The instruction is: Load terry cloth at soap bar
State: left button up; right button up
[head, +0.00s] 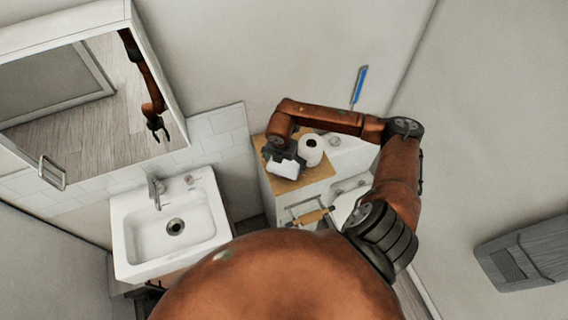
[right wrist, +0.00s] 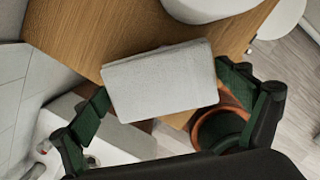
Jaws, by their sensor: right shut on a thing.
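My right gripper (head: 284,157) is shut on a folded white terry cloth (head: 283,169), over the wooden top of a low cabinet. In the right wrist view the cloth (right wrist: 163,82) lies as a flat block between the two dark green fingers of the gripper (right wrist: 165,100). I cannot tell whether the cloth touches the wood. A small pale pinkish thing (head: 189,180), perhaps the soap bar, sits on the back rim of the white sink (head: 128,238). My left gripper is not directly in view; a mirror reflection shows one arm.
A white toilet roll (head: 310,150) stands right beside the gripper on the wooden cabinet top (head: 292,186). A chrome faucet (head: 155,192) rises behind the sink basin. The mirror cabinet (head: 70,100) juts out above the sink. A towel bar (head: 310,215) is on the cabinet front.

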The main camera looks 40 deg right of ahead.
aim_at(280, 166)
jog(key=shift+r+p, duration=1.45)
jog(key=shift+r, duration=1.85)
jog(key=a+n+b, duration=0.1)
jog(key=n, duration=0.1)
jog(key=a+f+n+b, duration=0.1)
jog(key=n, duration=0.2)
jog(key=shift+w+a+t, duration=0.1)
jog(key=shift+t, duration=0.2)
jog(key=a+n, duration=0.1)
jog(key=n, duration=0.1)
jog(key=n+b, duration=0.1)
jog(key=n, duration=0.1)
jog(key=a+n+y+b, duration=0.1)
jog(key=n, duration=0.1)
jog(key=shift+a+f, duration=0.3)
jog(key=s+a+f+m+g+b, duration=0.1)
jog(key=a+m+b, duration=0.4)
jog(key=m, duration=1.2)
jog(key=s+a+f+m+g+b, duration=0.1)
jog(key=a+m+b, duration=0.5)
jog(key=m, duration=1.1)
jog(key=shift+s+a+f+m+g, duration=0.2)
jog(key=shift+a+m+g, duration=0.2)
jog(key=shift+a+g, duration=0.15)
